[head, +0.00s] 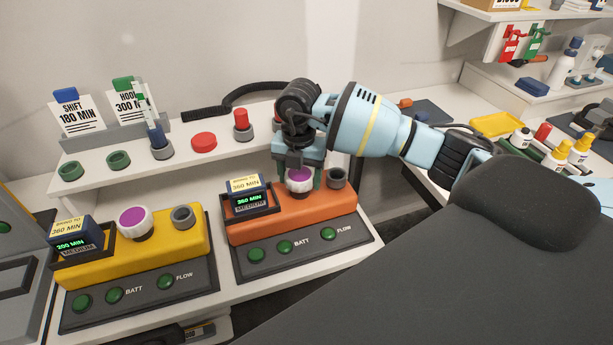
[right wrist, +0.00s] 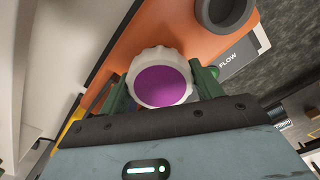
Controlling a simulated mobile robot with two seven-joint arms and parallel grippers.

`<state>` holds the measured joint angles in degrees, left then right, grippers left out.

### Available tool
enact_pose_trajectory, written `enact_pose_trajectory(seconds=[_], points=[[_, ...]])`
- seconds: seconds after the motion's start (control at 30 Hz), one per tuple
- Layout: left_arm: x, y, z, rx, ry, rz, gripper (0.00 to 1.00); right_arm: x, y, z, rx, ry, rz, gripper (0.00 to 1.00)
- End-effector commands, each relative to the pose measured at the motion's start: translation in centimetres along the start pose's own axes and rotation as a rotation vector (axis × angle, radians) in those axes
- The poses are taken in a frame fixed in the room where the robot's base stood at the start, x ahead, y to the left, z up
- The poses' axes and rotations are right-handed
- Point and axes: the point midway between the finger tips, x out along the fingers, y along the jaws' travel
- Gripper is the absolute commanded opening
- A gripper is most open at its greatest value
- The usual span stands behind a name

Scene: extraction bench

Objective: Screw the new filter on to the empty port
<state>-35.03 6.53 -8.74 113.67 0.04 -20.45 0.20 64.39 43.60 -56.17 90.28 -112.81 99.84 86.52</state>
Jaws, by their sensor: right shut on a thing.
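The new filter, a white ribbed cap with a purple top (head: 299,177), is between the green fingers of my right gripper (head: 303,183). The gripper is shut on it from above, over the left port position of the orange unit (head: 262,226). In the right wrist view the filter (right wrist: 161,86) sits between both fingers, with its purple face toward the camera. The fingers and filter hide the port below, so I cannot tell whether the filter is seated or just above it. A grey open port (head: 337,178) is just right of it. My left gripper is not in view.
A yellow unit (head: 188,243) at left carries its own purple-topped white filter (head: 136,222) and grey port (head: 183,216). A display (head: 248,198) stands close left of my gripper. A shelf behind holds a red knob (head: 204,142) and a red-topped cylinder (head: 241,122).

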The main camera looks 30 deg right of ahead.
Motion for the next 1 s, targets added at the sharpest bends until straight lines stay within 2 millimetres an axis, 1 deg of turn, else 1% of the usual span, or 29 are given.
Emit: enact_pose_trajectory(seconds=[0.1,0.2,0.43,0.47,0.63,1.0], points=[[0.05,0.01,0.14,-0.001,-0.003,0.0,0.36,0.06,0.06,0.02,0.116,0.001,0.001,0.33],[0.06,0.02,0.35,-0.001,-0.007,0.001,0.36,0.08,0.06,0.05,0.174,0.0,0.001,0.33],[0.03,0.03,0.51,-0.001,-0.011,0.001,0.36,0.06,0.06,0.05,0.188,0.0,0.001,0.33],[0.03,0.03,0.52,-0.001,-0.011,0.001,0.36,0.06,0.07,0.05,0.187,0.0,0.001,0.67],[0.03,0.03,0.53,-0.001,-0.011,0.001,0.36,0.08,0.06,0.03,0.186,0.001,0.001,0.89],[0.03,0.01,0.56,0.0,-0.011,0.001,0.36,0.14,0.04,0.01,0.184,0.001,-0.001,0.9]])
